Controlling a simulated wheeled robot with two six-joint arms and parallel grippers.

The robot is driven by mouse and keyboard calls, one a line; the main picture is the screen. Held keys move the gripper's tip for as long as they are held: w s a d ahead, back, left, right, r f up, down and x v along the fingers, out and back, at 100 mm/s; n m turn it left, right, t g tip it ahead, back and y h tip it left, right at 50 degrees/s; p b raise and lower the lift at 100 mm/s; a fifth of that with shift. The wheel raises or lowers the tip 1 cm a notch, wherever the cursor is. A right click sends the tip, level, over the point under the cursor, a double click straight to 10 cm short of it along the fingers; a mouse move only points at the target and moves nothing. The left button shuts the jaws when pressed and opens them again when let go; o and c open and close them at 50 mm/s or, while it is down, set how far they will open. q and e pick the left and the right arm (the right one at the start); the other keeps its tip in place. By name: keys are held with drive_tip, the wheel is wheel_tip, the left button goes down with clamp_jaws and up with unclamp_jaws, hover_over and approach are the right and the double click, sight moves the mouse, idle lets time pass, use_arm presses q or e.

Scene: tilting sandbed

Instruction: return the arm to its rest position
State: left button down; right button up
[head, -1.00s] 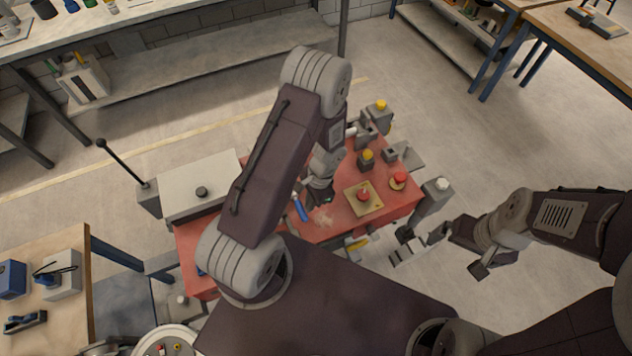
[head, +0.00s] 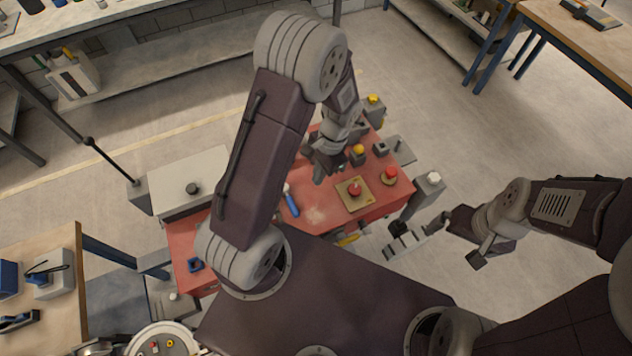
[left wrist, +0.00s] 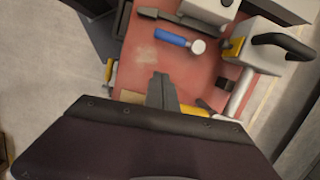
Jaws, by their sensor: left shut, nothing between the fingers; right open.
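My left arm rises across the middle of the head view, and its gripper (head: 322,172) hangs over the red-topped bench (head: 316,216). In the left wrist view its fingers (left wrist: 162,90) are shut together with nothing between them, above the red surface. My right gripper (head: 461,240) is open and empty, off the bench's right end. A blue-handled tool (head: 292,202) lies on the bench left of centre; it also shows in the left wrist view (left wrist: 172,38). Whether the left fingertips clear the bench cannot be judged exactly.
A brass plate with a red knob (head: 354,192) and a red button (head: 390,175) are on the bench's right part. A yellow-topped post (head: 373,108) stands behind. A grey box (head: 190,182) is at the left. Floor is open on the right.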

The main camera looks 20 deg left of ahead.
use_arm(q)
drive_tip(key=s+r+n+t+h+b, duration=0.1)
drive_tip(key=s+r+n+t+b, duration=0.1)
drive_tip(key=s+n+b, duration=0.4)
drive_tip(key=shift+d+n+t+h, duration=0.4)
drive_tip(key=shift+n+t, duration=0.3)
use_arm(e)
wheel_tip(320, 180, down, 6)
drive_tip(key=shift+w+d+f, duration=0.15)
drive_tip(key=shift+f, duration=0.1)
use_arm(q)
drive_tip(key=shift+w, duration=0.1)
idle(0.3)
